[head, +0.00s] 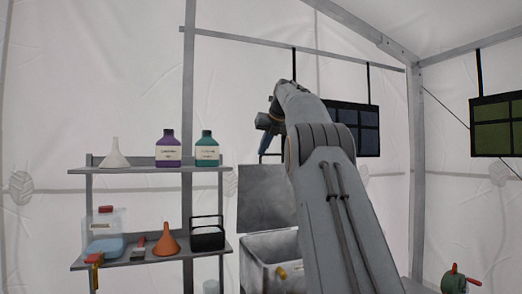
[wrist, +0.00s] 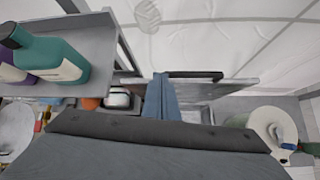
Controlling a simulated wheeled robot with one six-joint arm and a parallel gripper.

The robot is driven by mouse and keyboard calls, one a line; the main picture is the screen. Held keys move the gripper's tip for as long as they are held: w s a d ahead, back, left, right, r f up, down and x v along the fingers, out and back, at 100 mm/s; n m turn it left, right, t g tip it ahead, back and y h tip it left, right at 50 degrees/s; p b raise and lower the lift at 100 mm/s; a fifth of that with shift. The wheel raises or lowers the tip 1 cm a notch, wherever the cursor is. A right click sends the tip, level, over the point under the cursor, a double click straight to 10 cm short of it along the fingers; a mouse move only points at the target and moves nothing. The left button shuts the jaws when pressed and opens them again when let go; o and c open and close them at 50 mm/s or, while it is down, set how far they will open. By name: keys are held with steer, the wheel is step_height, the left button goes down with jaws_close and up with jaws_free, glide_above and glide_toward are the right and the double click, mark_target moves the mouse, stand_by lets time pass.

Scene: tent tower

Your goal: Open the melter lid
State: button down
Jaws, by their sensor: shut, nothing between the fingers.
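The melter (head: 268,262) is a grey metal box below my arm in the head view. Its lid (head: 262,212) stands raised and roughly upright at the back, and the box's open top shows in front of it. A dark handle bar (wrist: 196,75) shows near the lid's edge in the wrist view. My gripper (head: 264,143) is above the lid with its fingers pointing down. In the wrist view its blue-grey fingers (wrist: 162,95) are together and empty, close to the handle's left end; I cannot tell whether they touch it. My arm hides the melter's right side.
Dark panels (head: 358,125) hang behind my arm. A white roll (wrist: 272,127) is at right in the wrist view.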

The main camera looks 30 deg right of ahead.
steer(key=shift+w+d+f, duration=0.1)
steer(key=shift+w+f, duration=0.05)
steer(key=shift+w, duration=0.25)
stand_by(0.4)
